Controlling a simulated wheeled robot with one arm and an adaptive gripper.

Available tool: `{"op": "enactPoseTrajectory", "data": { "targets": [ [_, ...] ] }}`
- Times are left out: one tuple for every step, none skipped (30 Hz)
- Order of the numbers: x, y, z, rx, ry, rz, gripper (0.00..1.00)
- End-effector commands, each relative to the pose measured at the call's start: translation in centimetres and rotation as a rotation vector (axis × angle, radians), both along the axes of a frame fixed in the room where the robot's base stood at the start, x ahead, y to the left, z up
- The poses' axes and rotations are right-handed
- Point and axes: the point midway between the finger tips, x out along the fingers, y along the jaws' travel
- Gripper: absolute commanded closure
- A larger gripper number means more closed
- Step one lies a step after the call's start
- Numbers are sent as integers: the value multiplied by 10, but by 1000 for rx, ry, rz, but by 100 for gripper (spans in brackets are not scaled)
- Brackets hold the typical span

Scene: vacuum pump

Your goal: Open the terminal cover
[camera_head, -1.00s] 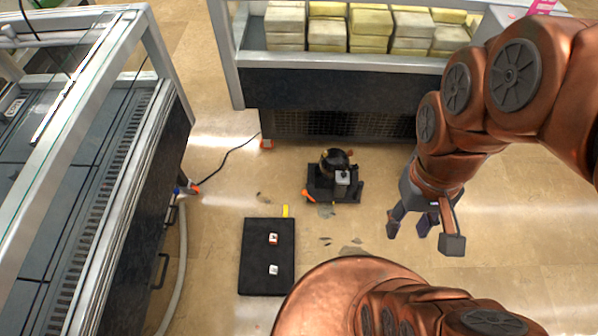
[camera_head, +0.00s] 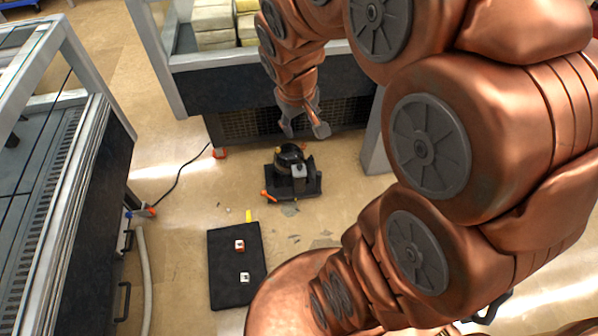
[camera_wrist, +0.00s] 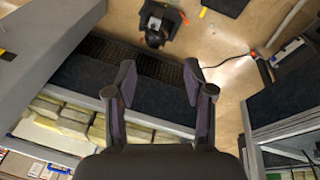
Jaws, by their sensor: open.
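The vacuum pump (camera_head: 290,160) stands on the floor in front of the dark cabinet. It is black, with a round body and a light grey box (camera_head: 299,171) on its front that may carry the terminal cover; the cover itself is too small to make out. My gripper (camera_head: 305,131) is open and empty, just behind and above the pump in the head view. In the wrist view the pump (camera_wrist: 155,36) is at the top centre, beyond the spread fingers of my gripper (camera_wrist: 160,75), and apart from them.
A black mat (camera_head: 236,265) with two small red-and-white or white items lies front left of the pump. A black cable (camera_head: 180,180) runs across the floor at left. The dark cabinet (camera_head: 235,95) stands close behind my gripper. Open floor lies left of the pump.

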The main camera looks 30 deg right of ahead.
Motion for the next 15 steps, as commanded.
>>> {"op": "enactPoseTrajectory", "data": {
  "targets": [
    [20,-13,-23,-15,-28,2,47],
    [32,-20,-29,-24,-48,5,47],
    [47,-30,-38,-37,-76,12,47],
    [58,-37,-46,-45,-95,17,47],
    [68,-44,-53,-52,-113,20,47],
    [84,-53,-62,-63,-143,29,47],
    [94,-60,-69,-71,-162,34,47],
    [105,-67,-77,-77,-181,40,47],
    [119,-77,-86,-87,-210,50,47],
    [129,-84,-93,-93,-229,56,47],
    [139,-90,-101,-98,-250,64,47],
    [151,-99,-112,-104,-272,74,47],
    [160,-105,-120,-109,-293,82,47],
    [170,-111,-128,-113,-313,91,47],
    [180,-120,-140,-117,-336,102,47]
  ]
}}
